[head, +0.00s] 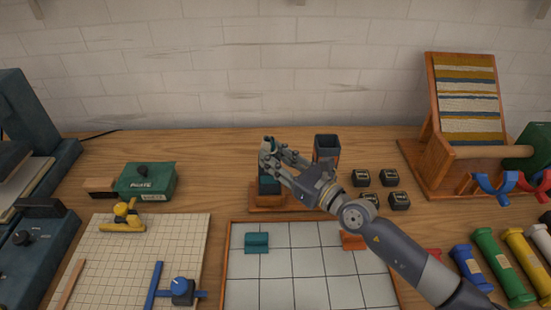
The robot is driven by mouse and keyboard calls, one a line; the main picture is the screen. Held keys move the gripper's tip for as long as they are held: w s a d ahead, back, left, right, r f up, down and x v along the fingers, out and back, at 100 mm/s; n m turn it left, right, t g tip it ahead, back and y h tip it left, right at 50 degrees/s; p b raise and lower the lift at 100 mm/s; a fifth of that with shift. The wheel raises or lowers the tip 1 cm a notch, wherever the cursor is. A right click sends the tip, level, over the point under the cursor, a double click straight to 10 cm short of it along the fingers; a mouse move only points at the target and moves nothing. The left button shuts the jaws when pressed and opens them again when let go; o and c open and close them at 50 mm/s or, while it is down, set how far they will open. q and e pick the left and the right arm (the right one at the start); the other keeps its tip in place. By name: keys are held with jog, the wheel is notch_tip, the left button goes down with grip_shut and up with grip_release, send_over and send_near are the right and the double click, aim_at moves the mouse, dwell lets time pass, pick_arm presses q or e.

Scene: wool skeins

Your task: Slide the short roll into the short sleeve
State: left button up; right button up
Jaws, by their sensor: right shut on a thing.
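My right gripper (271,158) reaches in from the lower right and is shut on what looks like the short roll (267,145), mostly hidden by the fingers. It is directly above or at the mouth of a short dark teal sleeve (268,186), which stands upright on a wooden base (267,201). Whether the roll's lower end is inside the sleeve cannot be told, as the fingers cover the join. A taller dark, open-topped sleeve (326,146) stands to the right, partly behind the gripper. My left gripper is not in view.
A framed grid tray (310,270) with teal (257,242) and orange (353,240) pieces lies in front. Several small black boxes (390,178) stand right of the gripper. A green box (147,180) sits left. Coloured tubes (503,265) and a wooden rack (467,110) are right.

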jog(key=o, duration=1)
jog(key=f, duration=0.3)
jog(key=shift+s+d+f+g+h, duration=0.1)
jog(key=shift+s+f+g+h, duration=0.15)
jog(key=shift+g+h, duration=0.05)
jog(key=shift+s+d, duration=0.45)
jog(key=shift+s, duration=0.05)
jog(key=shift+t, duration=0.4)
jog(key=s+d+r, duration=0.1)
jog(key=s+d, duration=0.3)
jog(key=d, duration=0.1)
jog(key=s+d+r, duration=0.1)
jog(key=s+d, duration=0.1)
jog(key=s, duration=0.1)
jog(key=shift+d+r, duration=0.35)
jog(key=shift+w, duration=0.1)
